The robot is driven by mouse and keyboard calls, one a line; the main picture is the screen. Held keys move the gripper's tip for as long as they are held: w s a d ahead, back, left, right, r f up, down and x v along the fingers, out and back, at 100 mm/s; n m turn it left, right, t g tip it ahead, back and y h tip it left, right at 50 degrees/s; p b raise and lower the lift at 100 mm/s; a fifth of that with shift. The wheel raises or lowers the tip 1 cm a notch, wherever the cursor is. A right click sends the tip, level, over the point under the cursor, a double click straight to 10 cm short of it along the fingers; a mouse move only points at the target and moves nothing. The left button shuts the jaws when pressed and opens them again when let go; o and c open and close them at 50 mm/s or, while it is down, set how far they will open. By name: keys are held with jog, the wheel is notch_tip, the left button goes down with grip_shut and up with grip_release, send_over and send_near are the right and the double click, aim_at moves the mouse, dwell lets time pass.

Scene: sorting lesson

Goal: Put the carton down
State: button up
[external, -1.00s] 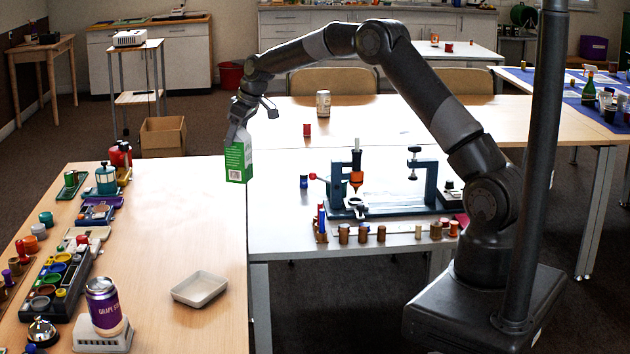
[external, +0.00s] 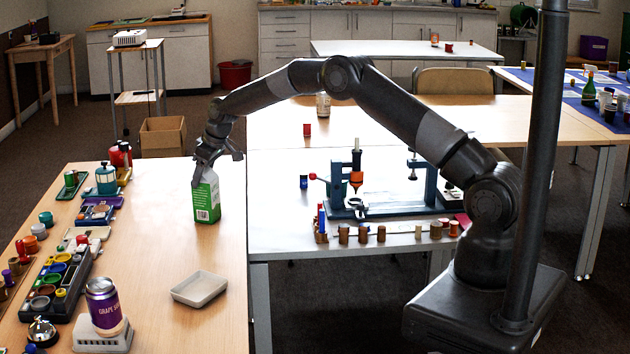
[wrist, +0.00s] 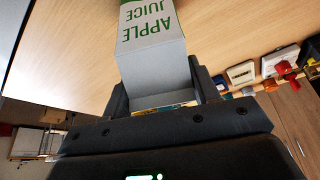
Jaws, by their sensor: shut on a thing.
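The carton (external: 207,203) is green and white and stands upright at the right part of the left wooden table (external: 160,240). My gripper (external: 206,172) is shut on its upper part from above. In the wrist view the carton (wrist: 150,35) reads "APPLE JUICE" and sits between the two dark fingers of my gripper (wrist: 160,98). Its base looks at or very near the tabletop; I cannot tell whether it touches.
An empty grey tray (external: 199,289) lies nearer on the same table. A grape soda can (external: 104,306) stands on a white block at front left. Several small coloured items and sorting trays (external: 55,280) line the left side. The tabletop around the carton is clear.

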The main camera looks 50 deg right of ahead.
jog(key=o, duration=1.2)
jog(key=s+f+v, duration=0.1)
jog(key=s+v, duration=0.2)
jog(key=v, duration=1)
jog(key=s+a+f+v, duration=0.1)
jog(key=s+v, duration=0.2)
jog(key=v, duration=1)
jog(key=s+d+r+m+t+h, duration=0.1)
jog(key=s+r, duration=0.3)
jog(key=s, duration=0.4)
jog(key=s+d+r+m, duration=0.1)
jog(key=s+r, duration=0.3)
jog(key=s, duration=0.3)
jog(key=s+d+f+m, duration=0.1)
jog(key=s+f, duration=0.1)
jog(key=s, duration=1.2)
jog(key=s+d+f+m, duration=0.1)
jog(key=s+f, duration=0.2)
jog(key=s, duration=1.1)
jog(key=shift+s+d+t+h, duration=0.25)
jog(key=shift+d+t+h, duration=0.05)
jog(key=shift+d+h, duration=0.1)
